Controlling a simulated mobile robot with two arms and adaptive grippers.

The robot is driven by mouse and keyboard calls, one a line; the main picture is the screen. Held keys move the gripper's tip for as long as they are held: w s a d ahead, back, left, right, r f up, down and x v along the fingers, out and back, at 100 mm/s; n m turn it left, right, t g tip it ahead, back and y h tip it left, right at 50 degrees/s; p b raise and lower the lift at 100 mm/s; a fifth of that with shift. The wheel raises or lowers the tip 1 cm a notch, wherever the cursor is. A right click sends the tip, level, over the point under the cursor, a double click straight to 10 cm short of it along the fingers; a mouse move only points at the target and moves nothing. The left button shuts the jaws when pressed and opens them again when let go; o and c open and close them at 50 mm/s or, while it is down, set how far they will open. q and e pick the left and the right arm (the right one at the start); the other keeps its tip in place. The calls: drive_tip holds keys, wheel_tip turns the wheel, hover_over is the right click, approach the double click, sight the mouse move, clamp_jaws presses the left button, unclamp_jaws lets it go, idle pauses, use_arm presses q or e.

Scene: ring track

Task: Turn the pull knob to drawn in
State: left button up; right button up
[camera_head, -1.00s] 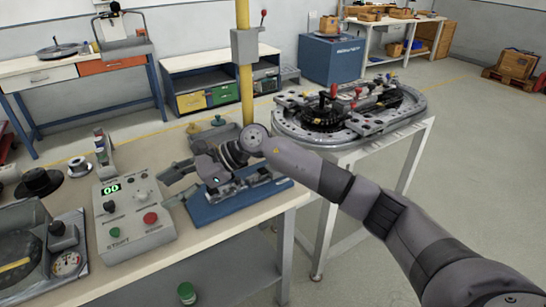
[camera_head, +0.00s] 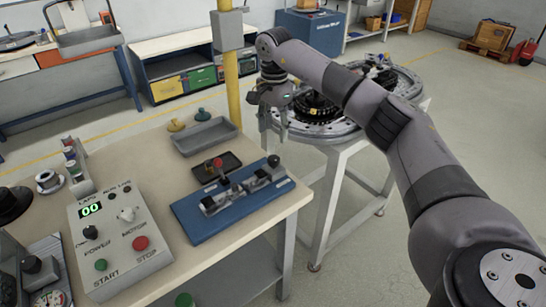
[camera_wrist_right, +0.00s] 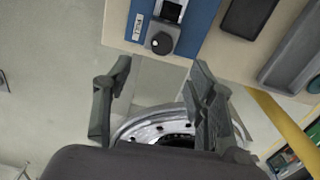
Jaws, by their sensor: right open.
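A dark round knob (camera_wrist_right: 160,42) sits at the end of a grey metal fixture on a blue base plate (camera_wrist_right: 201,14) in the wrist view. It is probably the pull knob; in the head view it shows small at the fixture's right end (camera_head: 273,161). I cannot tell how far it is drawn. My right gripper (camera_head: 273,130) is beyond the plate's far right corner, fingers pointing down, apart from the fixture. In the wrist view the right gripper (camera_wrist_right: 161,66) is open and empty, with the knob ahead of its fingertips. My left gripper is not in view.
A control box (camera_head: 118,238) stands left of the blue plate. A small dark tray (camera_head: 216,168) and a grey tray (camera_head: 205,136) lie behind it. A yellow post (camera_head: 233,95) rises near the gripper. The round ring track (camera_head: 398,84) stands on its own table beyond.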

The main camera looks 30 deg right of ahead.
sight(273, 158)
drive_tip(key=f+p, duration=0.1)
drive_tip(key=f, duration=0.9)
drive_tip(key=shift+w, duration=0.2)
drive_tip(key=shift+f, duration=0.6)
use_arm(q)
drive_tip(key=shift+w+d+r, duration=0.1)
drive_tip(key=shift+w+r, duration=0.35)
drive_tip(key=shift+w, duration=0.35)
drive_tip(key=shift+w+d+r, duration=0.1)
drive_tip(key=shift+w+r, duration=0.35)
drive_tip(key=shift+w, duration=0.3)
use_arm(e)
drive_tip(key=c, duration=1.1)
